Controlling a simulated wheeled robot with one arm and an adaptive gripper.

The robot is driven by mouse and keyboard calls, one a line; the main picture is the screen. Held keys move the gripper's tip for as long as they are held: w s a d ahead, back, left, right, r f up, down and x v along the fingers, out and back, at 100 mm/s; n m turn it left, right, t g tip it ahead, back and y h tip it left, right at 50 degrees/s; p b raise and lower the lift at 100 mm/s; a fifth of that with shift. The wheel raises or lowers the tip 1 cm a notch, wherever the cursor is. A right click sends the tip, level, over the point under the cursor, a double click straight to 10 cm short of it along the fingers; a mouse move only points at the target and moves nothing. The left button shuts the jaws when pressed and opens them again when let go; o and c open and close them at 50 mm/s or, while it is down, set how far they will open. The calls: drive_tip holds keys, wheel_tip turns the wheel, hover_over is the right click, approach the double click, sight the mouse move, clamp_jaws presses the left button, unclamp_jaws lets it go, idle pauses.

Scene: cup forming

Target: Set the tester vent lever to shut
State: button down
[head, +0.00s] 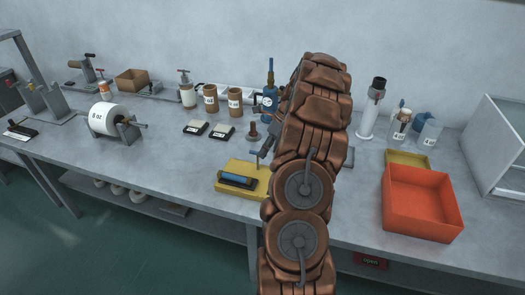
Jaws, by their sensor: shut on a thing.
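A yellow block (229,188) with a blue cylinder (238,180) lying on it sits near the table's front edge, left of my arm. It looks like the tester. A thin upright rod (257,161) at its back right may be the vent lever; its setting is too small to tell. My gripper (266,150) shows only as dark grey finger parts beside my copper arm, at the top of this rod. It appears shut on the rod. My arm hides the right end of the tester and most of the gripper.
An orange bin (422,203) and a yellow tray (408,159) stand right of my arm. A white roll (106,118) stands left.

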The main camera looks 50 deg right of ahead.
drive_tip(key=shift+s+d+f, duration=0.15)
drive_tip(key=shift+d+f, duration=0.2)
drive_tip(key=shift+d, duration=0.15)
drive_tip(key=c, duration=1.4)
unclamp_jaws()
drive_tip(key=shift+d, duration=0.1)
drive_tip(key=shift+o, duration=1.1)
drive_tip(key=shift+r, duration=0.1)
drive_tip(key=shift+a+r, duration=0.1)
drive_tip(key=shift+a, duration=0.1)
drive_tip(key=shift+d+r, duration=0.25)
drive_tip(key=shift+r, duration=0.15)
drive_tip(key=v, duration=1.1)
